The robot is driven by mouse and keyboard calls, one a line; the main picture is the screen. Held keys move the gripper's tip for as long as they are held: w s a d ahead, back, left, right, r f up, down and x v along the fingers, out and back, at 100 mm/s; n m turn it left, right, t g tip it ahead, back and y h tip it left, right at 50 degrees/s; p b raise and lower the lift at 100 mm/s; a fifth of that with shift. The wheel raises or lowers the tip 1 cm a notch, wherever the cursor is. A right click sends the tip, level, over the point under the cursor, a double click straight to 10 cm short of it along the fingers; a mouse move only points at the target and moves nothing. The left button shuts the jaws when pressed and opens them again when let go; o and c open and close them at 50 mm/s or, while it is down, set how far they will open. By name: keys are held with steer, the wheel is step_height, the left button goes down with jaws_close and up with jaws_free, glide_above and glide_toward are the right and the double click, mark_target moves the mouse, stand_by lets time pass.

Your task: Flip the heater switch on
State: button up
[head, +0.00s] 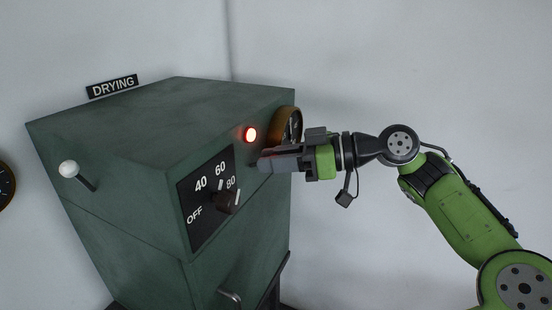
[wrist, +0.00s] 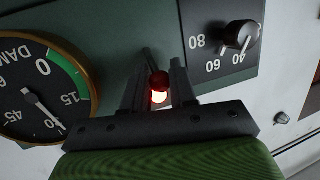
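A dark green cabinet (head: 120,130) stands in the head view. My gripper (head: 266,163) is at its right-hand face, just below a lit red lamp (head: 251,134). In the wrist view my gripper (wrist: 161,70) is open, with its two dark fingers apart. A short metal stem (wrist: 149,58), which looks like the heater switch lever, shows between the fingers. The glowing red lamp (wrist: 159,97) also shows between them, nearer the palm. I cannot tell whether a finger touches the stem. In the head view the gripper hides the switch.
A brass-rimmed gauge (wrist: 42,92) is close beside the fingers. A white-ball lever (head: 69,169), a DRYING sign (head: 112,87) and a low handle (head: 230,295) are also on the cabinet.

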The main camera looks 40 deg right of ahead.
steer(key=o, duration=0.3)
steer(key=p+v, duration=0.2)
steer(key=v, duration=1.3)
steer(key=shift+s+d, duration=0.15)
steer(key=shift+s, duration=0.25)
steer(key=shift+r, duration=0.1)
